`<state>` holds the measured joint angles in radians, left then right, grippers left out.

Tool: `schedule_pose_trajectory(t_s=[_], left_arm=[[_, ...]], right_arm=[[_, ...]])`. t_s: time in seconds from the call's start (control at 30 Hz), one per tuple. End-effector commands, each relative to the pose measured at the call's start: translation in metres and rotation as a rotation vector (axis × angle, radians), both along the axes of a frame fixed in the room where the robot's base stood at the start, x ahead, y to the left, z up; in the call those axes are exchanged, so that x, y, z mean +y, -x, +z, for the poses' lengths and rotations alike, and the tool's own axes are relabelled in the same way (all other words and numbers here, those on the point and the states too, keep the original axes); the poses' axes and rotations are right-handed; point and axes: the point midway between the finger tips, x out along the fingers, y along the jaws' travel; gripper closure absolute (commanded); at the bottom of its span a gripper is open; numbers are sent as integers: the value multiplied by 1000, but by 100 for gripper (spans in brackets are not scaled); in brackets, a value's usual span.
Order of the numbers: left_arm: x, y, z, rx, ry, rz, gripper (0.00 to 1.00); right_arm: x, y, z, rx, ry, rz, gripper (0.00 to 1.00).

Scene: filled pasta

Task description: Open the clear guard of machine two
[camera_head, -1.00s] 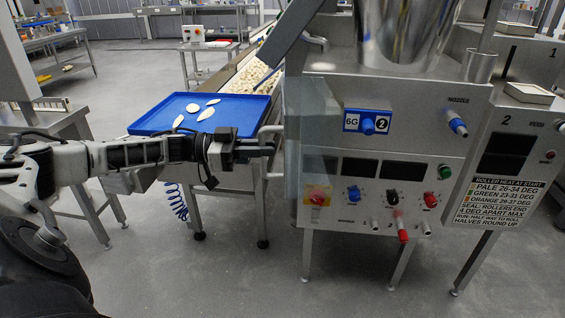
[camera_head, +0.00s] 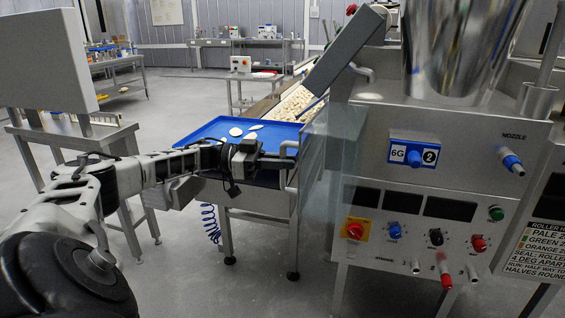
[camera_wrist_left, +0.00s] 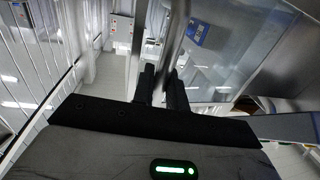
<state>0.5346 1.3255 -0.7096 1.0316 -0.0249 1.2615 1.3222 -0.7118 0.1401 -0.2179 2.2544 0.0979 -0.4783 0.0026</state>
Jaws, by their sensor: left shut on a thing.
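Machine two (camera_head: 375,150) is the steel machine on the right, with a blue label reading "6G" and "2" (camera_head: 413,153). Its clear guard (camera_head: 328,165) is a see-through panel at the machine's left front corner, with a pale bar handle (camera_head: 290,165) on its left edge. My left gripper (camera_head: 284,160) reaches in from the left and is shut on the handle. In the left wrist view the fingers (camera_wrist_left: 163,88) close around the upright bar, and the clear panel (camera_wrist_left: 222,50) spreads to its right. My right gripper is not in view.
A blue tray (camera_head: 215,133) with pale pasta pieces sits behind my left arm. A conveyor (camera_head: 297,103) with many small pieces runs behind it. Knobs (camera_head: 436,237) and a red button (camera_head: 354,230) are on the machine's front. Open floor (camera_head: 190,275) lies at the lower left.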

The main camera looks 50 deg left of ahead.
Motion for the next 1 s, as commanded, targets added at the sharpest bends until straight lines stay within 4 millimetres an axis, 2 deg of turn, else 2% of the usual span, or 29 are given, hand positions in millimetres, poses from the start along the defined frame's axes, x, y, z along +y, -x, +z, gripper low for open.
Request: schedule_pose_trajectory(t_s=[0.03,0.07,0.1,0.47,0.67,1.0], left_arm=[[0,-2,4,-9,7,6,77],[0,-2,4,-9,7,6,69],[0,-2,4,-8,6,5,68],[5,3,0,-2,2,3,68],[32,25,-1,-1,0,7,68],[95,78,-1,-9,3,8,68]], right_arm=[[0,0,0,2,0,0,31],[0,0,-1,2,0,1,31],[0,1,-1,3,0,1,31],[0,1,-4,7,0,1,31],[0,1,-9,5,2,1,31],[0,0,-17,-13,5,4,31]])
